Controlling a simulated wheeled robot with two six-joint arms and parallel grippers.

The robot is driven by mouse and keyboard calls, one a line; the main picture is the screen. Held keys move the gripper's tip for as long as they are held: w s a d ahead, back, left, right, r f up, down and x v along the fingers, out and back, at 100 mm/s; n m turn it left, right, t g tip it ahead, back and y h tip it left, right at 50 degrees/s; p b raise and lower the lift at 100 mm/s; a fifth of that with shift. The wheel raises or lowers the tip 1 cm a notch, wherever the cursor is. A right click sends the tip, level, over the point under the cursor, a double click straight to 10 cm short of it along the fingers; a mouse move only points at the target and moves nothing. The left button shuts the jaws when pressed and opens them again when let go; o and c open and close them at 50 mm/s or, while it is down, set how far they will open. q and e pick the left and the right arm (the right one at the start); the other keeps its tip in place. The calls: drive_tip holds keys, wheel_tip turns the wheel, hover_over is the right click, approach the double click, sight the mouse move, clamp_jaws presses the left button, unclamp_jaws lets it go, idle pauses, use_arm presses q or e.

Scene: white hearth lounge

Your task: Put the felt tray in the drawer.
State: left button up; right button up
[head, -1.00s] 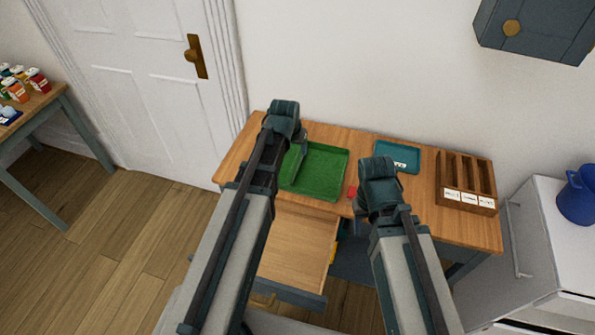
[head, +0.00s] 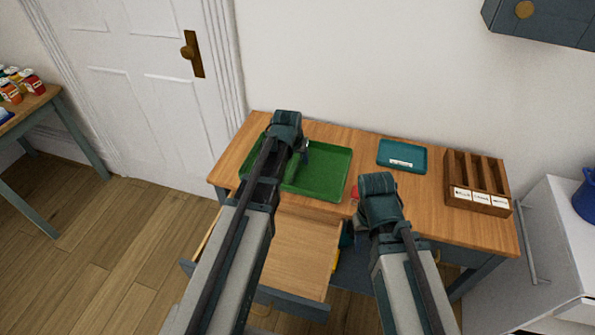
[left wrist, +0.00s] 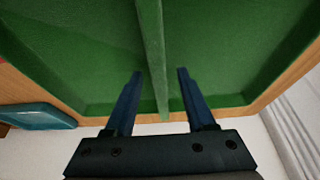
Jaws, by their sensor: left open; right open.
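The green felt tray (head: 325,174) lies on the wooden desk, with its left part behind my left arm. In the left wrist view, its thin divider (left wrist: 152,45) runs between the fingers of my left gripper (left wrist: 158,75). My left gripper (head: 303,152) is open over the tray; I cannot tell how deep its fingers reach beside the divider. The drawer (head: 305,250) below the desk top is pulled out, and its visible floor looks bare. My left arm covers part of it. My right gripper (head: 362,208) is open near the desk's front edge; its fingers are mostly hidden.
A teal tray (head: 402,152) with a label and a wooden compartment box (head: 475,178) stand on the desk's right side. A small red thing (head: 355,192) lies beside the green tray. A white cabinet (head: 565,230) stands at right. Another table (head: 28,115) with bottles stands at left.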

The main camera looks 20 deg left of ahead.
use_arm(q)
drive_tip(key=shift+w+f, duration=0.1)
drive_tip(key=shift+f, duration=0.05)
use_arm(e)
drive_tip(key=shift+f, duration=0.2)
use_arm(q)
clamp_jaws()
use_arm(e)
drive_tip(key=shift+r, duration=0.15)
idle(0.3)
